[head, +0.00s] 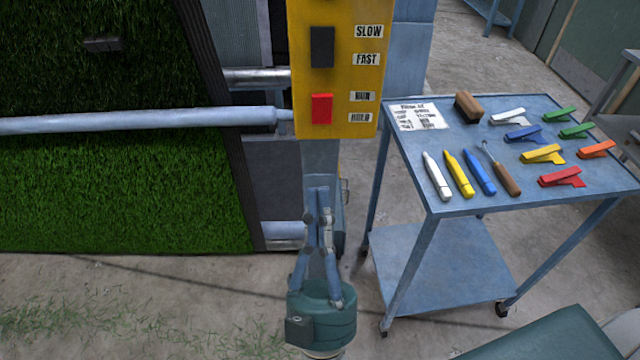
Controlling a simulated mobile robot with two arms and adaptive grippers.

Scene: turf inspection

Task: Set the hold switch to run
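The hold switch is a red rocker (321,109) low on a yellow control panel (345,85). The RUN label (362,96) is beside its upper part and the HOLD label (360,118) beside its lower part. I cannot tell which end is pressed in. My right gripper (318,192) points up the picture, with its fingertips below the panel in the view and apart from the switch. Its fingers are together with nothing visible between them. My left gripper is out of view.
A black rocker (322,47) sits above, beside SLOW and FAST labels. A turf panel (120,190) and a horizontal bar (140,121) lie left. A blue cart (400,170) at right carries a card, a brush, markers, a hook tool and several coloured clips.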

